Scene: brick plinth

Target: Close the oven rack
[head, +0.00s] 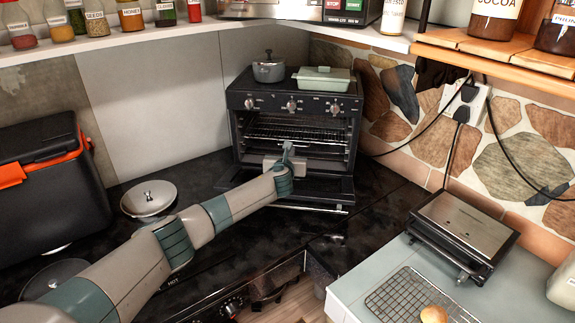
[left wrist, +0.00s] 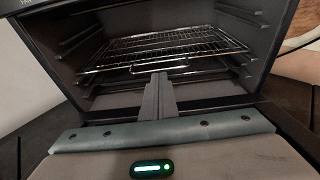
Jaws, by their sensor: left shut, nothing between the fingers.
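The black oven (head: 295,115) stands in the back corner with its door (head: 315,190) folded down open. The wire oven rack (head: 300,133) is inside the oven cavity, and the left wrist view shows it level on the side rails (left wrist: 180,50). My left gripper (head: 288,147) is at the oven's mouth, in front of the rack. In the left wrist view its fingers (left wrist: 158,78) are shut together, empty, and point at the rack's front edge; whether they touch it I cannot tell. My right gripper is not in view.
A dark pot (head: 268,70) and a green lidded dish (head: 322,79) stand on the oven. A metal lid (head: 148,198) lies on the black counter at left, near a black and orange cooler (head: 50,185). A grill (head: 463,230) and a cooling rack (head: 405,297) are at right.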

